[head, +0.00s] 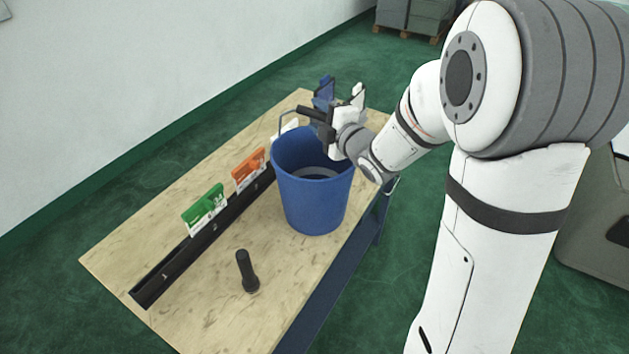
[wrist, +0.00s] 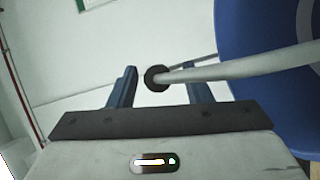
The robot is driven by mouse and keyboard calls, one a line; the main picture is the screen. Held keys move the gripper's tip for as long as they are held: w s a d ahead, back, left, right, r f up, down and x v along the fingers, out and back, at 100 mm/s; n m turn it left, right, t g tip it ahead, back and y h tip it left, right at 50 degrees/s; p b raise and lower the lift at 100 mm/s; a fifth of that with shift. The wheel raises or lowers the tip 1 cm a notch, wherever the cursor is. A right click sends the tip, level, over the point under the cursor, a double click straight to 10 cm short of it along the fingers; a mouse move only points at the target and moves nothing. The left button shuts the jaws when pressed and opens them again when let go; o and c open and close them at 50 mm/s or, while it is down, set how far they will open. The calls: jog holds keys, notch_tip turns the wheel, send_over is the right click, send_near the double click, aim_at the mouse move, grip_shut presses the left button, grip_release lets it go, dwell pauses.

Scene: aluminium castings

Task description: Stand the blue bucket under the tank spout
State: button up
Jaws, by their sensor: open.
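The blue bucket (head: 312,195) stands upright on the wooden table, near its right edge, and its inside looks empty apart from a grey ring-like band. Its wire handle is raised, with a dark grip (head: 311,114) at the top. My gripper (head: 332,98) is over the far side of the rim, at the handle grip. In the wrist view the open fingers (wrist: 160,76) stand on either side of the dark grip end (wrist: 157,79), with the pale handle rod running right toward the blue bucket (wrist: 262,75). Contact cannot be told. No tank or spout is in view.
The table (head: 190,300) carries a black rail (head: 180,268) holding a green card (head: 203,208) and an orange card (head: 250,168). Grey crates (head: 415,14) sit on a pallet behind. Green floor lies clear beyond the table.

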jog(key=shift+c, duration=0.4)
grip_shut()
dwell(1.0)
